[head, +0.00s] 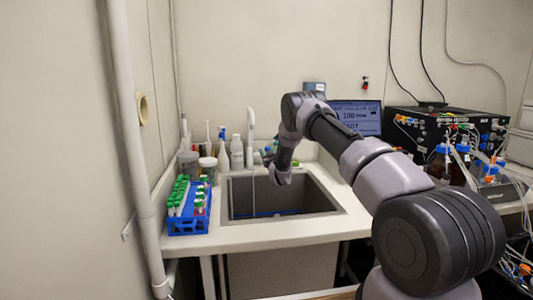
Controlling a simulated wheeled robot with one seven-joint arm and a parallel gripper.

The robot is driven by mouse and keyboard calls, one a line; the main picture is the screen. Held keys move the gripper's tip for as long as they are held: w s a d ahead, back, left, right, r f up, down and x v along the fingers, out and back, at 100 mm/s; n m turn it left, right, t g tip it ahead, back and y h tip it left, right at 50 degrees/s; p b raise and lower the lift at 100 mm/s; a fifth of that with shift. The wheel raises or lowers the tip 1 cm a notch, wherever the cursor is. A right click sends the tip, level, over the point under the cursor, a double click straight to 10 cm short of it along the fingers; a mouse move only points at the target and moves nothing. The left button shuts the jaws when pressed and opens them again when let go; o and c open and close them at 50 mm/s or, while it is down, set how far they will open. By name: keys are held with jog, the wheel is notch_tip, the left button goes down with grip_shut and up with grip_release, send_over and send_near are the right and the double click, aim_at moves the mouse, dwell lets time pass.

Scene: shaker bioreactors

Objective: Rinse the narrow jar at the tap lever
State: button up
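My arm reaches from the right over the steel sink (340,207). My gripper (267,157) is at the sink's back left, beside the white upright tap (250,128). It is small and partly hidden by my wrist, so its fingers and anything between them cannot be made out. A thin pale vertical line, perhaps running water, shows below the tap at the sink's left. The tap lever cannot be told apart. I cannot identify the narrow jar; it may be hidden at the gripper.
A blue rack (188,225) of capped tubes stands left of the sink. Lidded tubs (208,166) and a white bottle (237,153) stand behind it. A monitor (358,116), a black instrument (450,124) and blue-capped bottles (438,160) are at the right. The sink's front rim is clear.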

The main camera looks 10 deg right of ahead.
jog(key=s+d+f, duration=0.1)
jog(key=s, duration=0.9)
jog(key=shift+s+f, duration=0.3)
jog(key=shift+f, duration=0.05)
jog(key=shift+d+r, duration=0.1)
jog(key=shift+d, duration=0.05)
